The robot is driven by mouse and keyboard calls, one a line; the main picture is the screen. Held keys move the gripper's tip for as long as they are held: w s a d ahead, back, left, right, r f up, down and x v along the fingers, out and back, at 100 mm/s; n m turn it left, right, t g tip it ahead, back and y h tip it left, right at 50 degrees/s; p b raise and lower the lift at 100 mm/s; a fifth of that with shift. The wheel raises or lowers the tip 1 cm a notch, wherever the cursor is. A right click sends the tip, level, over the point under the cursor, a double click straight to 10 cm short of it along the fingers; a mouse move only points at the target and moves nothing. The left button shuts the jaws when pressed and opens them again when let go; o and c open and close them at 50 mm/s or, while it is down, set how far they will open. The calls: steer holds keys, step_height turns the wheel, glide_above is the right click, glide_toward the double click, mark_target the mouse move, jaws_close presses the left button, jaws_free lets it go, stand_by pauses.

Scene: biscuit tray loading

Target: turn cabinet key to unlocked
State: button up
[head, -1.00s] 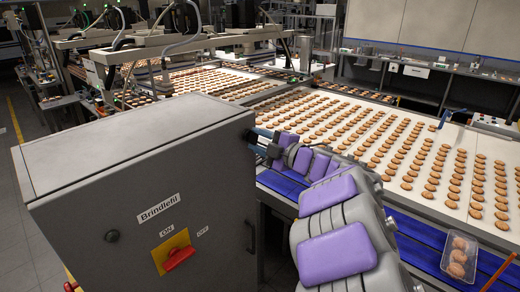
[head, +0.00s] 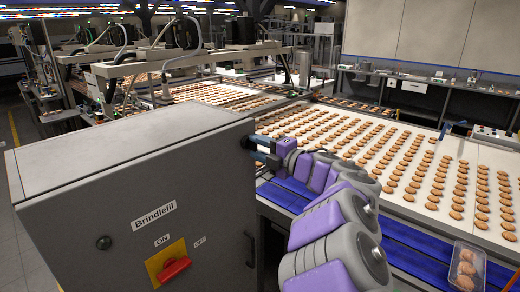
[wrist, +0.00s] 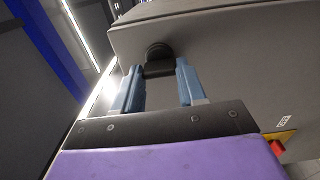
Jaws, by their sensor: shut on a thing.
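The grey cabinet (head: 110,170) stands at the left in the head view. My gripper (head: 262,150) is at its right side near the top corner, and the key is hidden there. In the wrist view a black key (wrist: 158,68) with a rounded base sits on the cabinet face (wrist: 230,60), just below an edge. How far the key is turned cannot be told.
A red switch (head: 174,269) on a yellow plate and a black handle (head: 249,248) are on the cabinet front. A conveyor of biscuits (head: 390,165) and a blue belt (head: 410,240) lie to the right. A clear tray with biscuits (head: 466,263) stands at lower right.

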steer(key=shift+f, duration=0.2)
steer(key=o, duration=1.1)
steer(key=shift+a, duration=0.25)
steer(key=shift+c, duration=0.2)
steer(key=shift+r, duration=0.1)
steer(key=shift+s+d, duration=0.2)
steer(key=shift+d, duration=0.25)
steer(key=p+v, duration=0.2)
steer(key=v, duration=1.4)
steer(key=shift+s, duration=0.2)
steer(key=shift+d, duration=0.15)
